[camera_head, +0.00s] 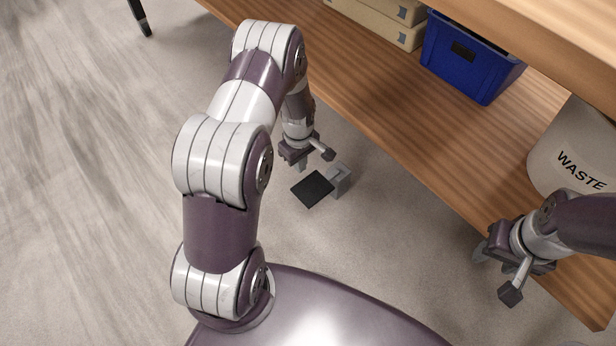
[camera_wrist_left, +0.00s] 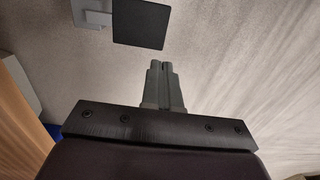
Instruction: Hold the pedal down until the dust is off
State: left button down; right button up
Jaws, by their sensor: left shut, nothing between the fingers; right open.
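The pedal (camera_head: 312,189) is a black square plate beside a small grey bracket (camera_head: 340,179) on the floor. In the left wrist view the black plate (camera_wrist_left: 152,24) is at the top, with the grey bracket (camera_wrist_left: 92,10) to its left. My left gripper (camera_head: 302,165) is shut and empty, just behind the pedal in the head view. In the wrist view its closed fingertips (camera_wrist_left: 161,66) are apart from the plate in the picture; I cannot tell their height above the floor. My right gripper (camera_head: 488,252) is open and empty near the shelf at the right. No dust is discernible.
A wooden bench with a lower shelf (camera_head: 400,150) runs diagonally on the right. It holds cardboard boxes (camera_head: 385,20), a blue bin (camera_head: 465,60) and a white WASTE bin (camera_head: 570,150).

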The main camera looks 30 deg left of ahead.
aim_at(301, 195)
pick_arm(q)
jog(key=shift+s+r, duration=0.1)
notch_tip(301, 195, down, 14)
jog(key=b, duration=1)
